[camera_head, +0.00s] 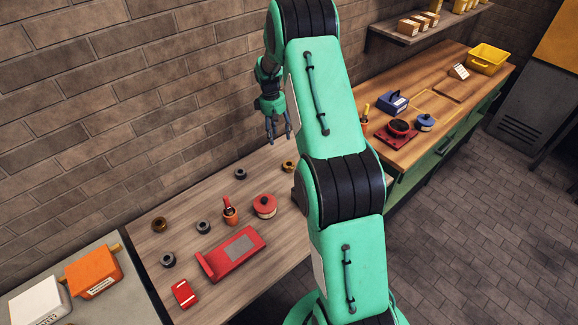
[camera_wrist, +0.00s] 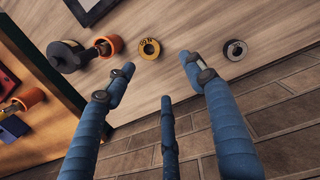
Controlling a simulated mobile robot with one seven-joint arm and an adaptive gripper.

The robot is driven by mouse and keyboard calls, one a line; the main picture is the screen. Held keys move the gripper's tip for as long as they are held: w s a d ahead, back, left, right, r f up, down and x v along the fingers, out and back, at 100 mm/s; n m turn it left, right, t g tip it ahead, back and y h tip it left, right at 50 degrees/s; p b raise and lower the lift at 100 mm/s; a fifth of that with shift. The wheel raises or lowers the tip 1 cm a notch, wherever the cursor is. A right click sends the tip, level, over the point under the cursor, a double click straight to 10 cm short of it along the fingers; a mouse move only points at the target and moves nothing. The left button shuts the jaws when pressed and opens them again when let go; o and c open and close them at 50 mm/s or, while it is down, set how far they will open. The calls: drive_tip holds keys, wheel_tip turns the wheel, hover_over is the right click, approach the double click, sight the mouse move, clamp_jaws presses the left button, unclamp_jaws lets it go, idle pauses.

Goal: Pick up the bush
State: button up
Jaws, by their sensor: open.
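Several ring-shaped bushes lie on the wooden table. In the head view, one brass-coloured bush (camera_head: 289,165) is near the table's back right, with a grey bush (camera_head: 240,174) to its left. Another brass-coloured bush (camera_head: 159,224) and two grey ones (camera_head: 203,227) (camera_head: 168,260) are further left. My gripper (camera_head: 277,134) points down above the back of the table, apart from the bushes. In the wrist view, my gripper (camera_wrist: 160,73) is open and empty. A yellowish bush (camera_wrist: 149,48) shows beyond and between its fingertips, and a grey bush (camera_wrist: 235,49) lies to the right.
On the table are a red lidded pot (camera_head: 265,205), an orange cup (camera_head: 230,214), a red stand (camera_head: 231,254) and a red box (camera_head: 185,293). The brick wall (camera_head: 120,110) stands close behind. A second bench with several items is at right. My arm hides part of the table.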

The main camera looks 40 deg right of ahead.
drive_tip(key=d+f, duration=0.3)
drive_tip(key=f, duration=0.3)
drive_tip(key=shift+s+d+f+g, duration=0.15)
drive_tip(key=shift+d+f+g, duration=0.1)
drive_tip(key=shift+d+g, duration=0.15)
drive_tip(key=shift+f, duration=0.1)
hover_over(289, 164)
drive_tip(key=a, duration=0.1)
drive_tip(key=shift+s+f+p, duration=0.1)
drive_tip(key=shift+f+p, duration=0.2)
drive_tip(key=shift+f, duration=3.85)
drive_tip(key=shift+f, duration=0.1)
drive_tip(key=shift+s+f, duration=0.25)
drive_tip(key=shift+f, duration=1)
drive_tip(key=shift+s+f, duration=0.25)
drive_tip(key=shift+f, duration=1)
drive_tip(key=shift+c, duration=0.5)
drive_tip(key=c, duration=1.2)
